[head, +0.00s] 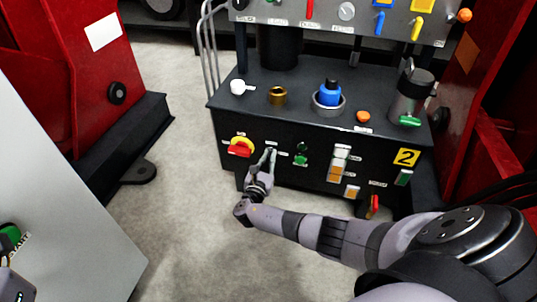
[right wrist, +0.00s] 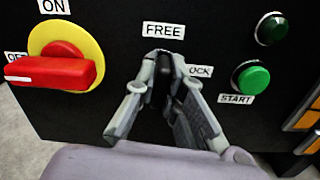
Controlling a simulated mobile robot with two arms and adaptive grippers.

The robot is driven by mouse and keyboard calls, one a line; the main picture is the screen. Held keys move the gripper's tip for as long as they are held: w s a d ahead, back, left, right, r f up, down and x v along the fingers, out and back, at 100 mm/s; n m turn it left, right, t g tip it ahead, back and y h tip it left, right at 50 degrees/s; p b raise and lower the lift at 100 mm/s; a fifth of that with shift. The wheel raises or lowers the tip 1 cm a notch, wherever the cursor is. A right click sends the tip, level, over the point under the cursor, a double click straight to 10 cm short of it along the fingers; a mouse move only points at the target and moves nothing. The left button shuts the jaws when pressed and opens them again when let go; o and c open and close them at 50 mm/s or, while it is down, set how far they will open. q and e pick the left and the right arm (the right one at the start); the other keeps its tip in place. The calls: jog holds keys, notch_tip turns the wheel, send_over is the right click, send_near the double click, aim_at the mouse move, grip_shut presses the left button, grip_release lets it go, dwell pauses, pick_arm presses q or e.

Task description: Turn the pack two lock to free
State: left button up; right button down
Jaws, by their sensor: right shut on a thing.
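My right gripper (head: 268,158) is at that front, between the red and yellow switch and the green button. In the right wrist view my right gripper (right wrist: 163,85) is shut on the black lock knob (right wrist: 162,82), one finger on each side. The knob stands roughly upright, toward the FREE label (right wrist: 163,30) above it. The LOCK label (right wrist: 201,71) is to its right, partly hidden by a finger. The knob's lower part is hidden.
The red rotary switch (right wrist: 58,72) on its yellow plate is close on the left. The green START button (right wrist: 253,79) is close on the right. Red frames (head: 70,60) flank the box. The grey floor (head: 180,190) is clear at the left.

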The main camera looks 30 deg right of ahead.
jog(key=shift+n+p, duration=0.35)
jog(key=shift+n, duration=0.35)
jog(key=shift+f, duration=0.1)
jog(key=c, duration=1.7)
grip_release()
jog(key=shift+o, duration=0.2)
jog(key=shift+a, duration=0.1)
jog(key=v, duration=1.2)
jog(key=shift+s, duration=0.1)
